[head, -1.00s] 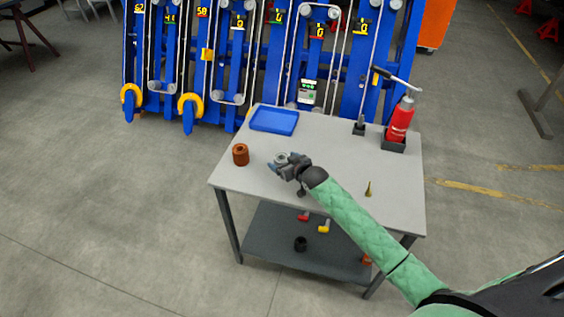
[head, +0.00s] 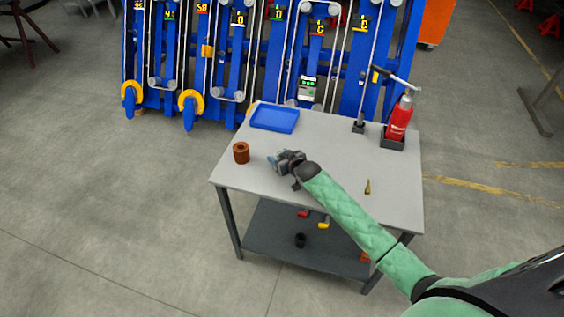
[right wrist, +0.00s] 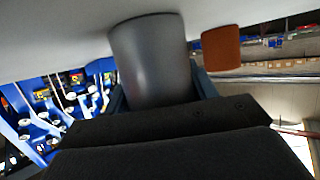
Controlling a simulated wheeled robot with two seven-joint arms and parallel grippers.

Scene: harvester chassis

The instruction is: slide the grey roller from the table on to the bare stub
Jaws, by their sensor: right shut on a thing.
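The grey roller (right wrist: 152,62) fills the middle of the right wrist view, a smooth cylinder between the two fingers of my right gripper (right wrist: 160,92). The gripper is shut on it. In the head view my right gripper (head: 275,160) is low over the left part of the table, and its fingers mostly hide the roller. I cannot tell whether the roller still touches the tabletop. The blue chassis (head: 228,60) stands behind the table with several rollers on it. I cannot pick out the bare stub for certain. My left gripper is not in view.
The lower shelf (head: 270,240) holds small parts.

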